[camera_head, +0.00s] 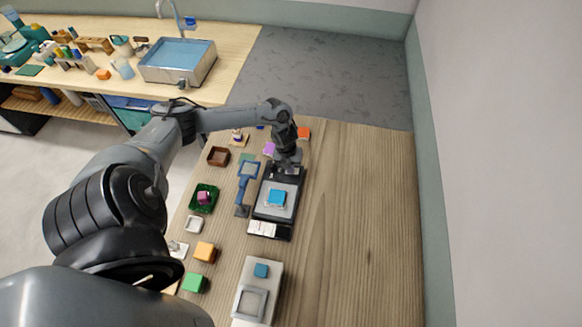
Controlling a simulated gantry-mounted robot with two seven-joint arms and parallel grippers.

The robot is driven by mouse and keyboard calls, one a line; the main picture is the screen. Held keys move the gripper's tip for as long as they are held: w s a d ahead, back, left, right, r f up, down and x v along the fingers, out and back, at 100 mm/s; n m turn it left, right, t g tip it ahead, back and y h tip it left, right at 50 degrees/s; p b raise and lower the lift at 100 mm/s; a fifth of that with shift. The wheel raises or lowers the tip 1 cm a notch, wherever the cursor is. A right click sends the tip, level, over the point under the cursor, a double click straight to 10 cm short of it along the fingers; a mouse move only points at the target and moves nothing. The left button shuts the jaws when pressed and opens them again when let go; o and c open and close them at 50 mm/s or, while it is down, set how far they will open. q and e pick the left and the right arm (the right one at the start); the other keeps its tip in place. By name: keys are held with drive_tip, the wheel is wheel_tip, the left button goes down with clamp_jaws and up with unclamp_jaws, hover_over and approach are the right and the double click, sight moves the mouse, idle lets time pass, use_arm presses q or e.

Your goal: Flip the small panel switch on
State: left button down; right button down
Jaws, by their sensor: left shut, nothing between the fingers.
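My left arm reaches in from the left and bends down over the table. My left gripper (287,170) is shut and empty, at the far end of a black device. That device has a grey plate (269,211) with a blue square (276,198) on it. A white strip (262,229) and a dark section (283,234) lie at its near end. I cannot pick out the small panel switch for certain or tell its position; the gripper covers part of the device's far end. My right gripper is out of view.
A blue-handled stand (246,180) is left of the device. A pale device (247,304) stands nearer. A green tray (203,208), brown box (218,156), orange block (204,251) and green block (193,283) lie left. The wooden table's right side (360,220) is clear.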

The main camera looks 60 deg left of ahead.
use_arm(q)
drive_tip(key=shift+r, duration=0.1)
drive_tip(key=r+p, duration=0.2)
drive_tip(key=r, duration=0.1)
drive_tip(key=r+p, duration=0.1)
drive_tip(key=p, duration=0.1)
drive_tip(key=shift+s+a+r, duration=0.2)
drive_tip(key=shift+s+r, duration=0.1)
drive_tip(key=shift+r, duration=0.05)
wheel_tip(320, 180, up, 9)
drive_tip(key=s+b, duration=0.1)
drive_tip(key=b, duration=0.1)
drive_tip(key=shift+a, duration=0.4)
drive_tip(key=shift+s, duration=0.1)
